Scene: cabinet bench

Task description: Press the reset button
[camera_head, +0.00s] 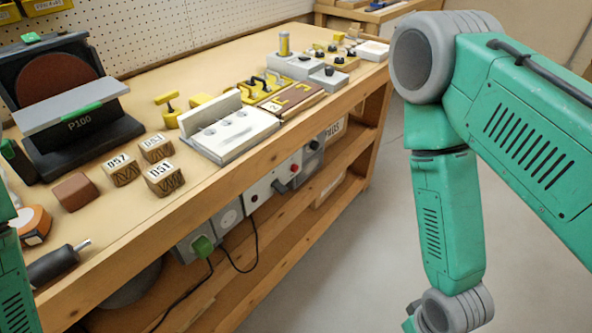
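No button in the head view has a readable reset label. Grey control boxes (262,196) hang under the bench's front edge. One small red round part (295,167) and a dark knob (279,187) show on their fronts; I cannot tell whether either is the reset button. My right arm comes in from the right and bends down over the floor, apart from the bench. Its gripper is below the picture. A piece of my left arm shows at the left edge, and its gripper is out of view.
The wooden bench (130,215) runs from front left to back right. On it are a sander marked P100 (80,124), wooden blocks (157,148), a white-grey fixture (228,133) and yellow clamps. The floor (340,270) at right is clear.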

